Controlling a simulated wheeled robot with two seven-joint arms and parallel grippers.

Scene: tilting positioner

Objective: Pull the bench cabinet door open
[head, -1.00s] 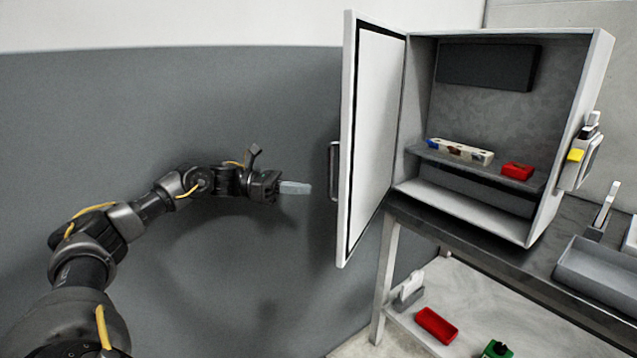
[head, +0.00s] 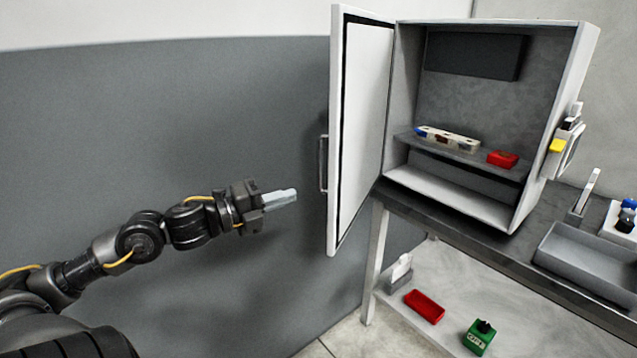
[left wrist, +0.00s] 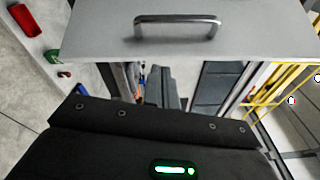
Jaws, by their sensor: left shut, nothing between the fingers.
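The bench cabinet (head: 560,110) stands on the workbench with its white door (head: 365,110) swung wide open to the left. The door's bar handle (head: 323,163) is on its outer face, and the handle also shows at the top of the left wrist view (left wrist: 178,27). My left gripper (head: 282,197) is shut and empty, left of the door and a little below the handle, apart from both. In the left wrist view its fingers are not clearly seen. My right gripper is not in view.
Inside the cabinet a shelf holds a multicoloured strip (head: 447,139) and a red block (head: 502,158). A grey tray (head: 585,262) is on the bench. A red bin (head: 424,306) and a green item (head: 480,337) are on the lower shelf.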

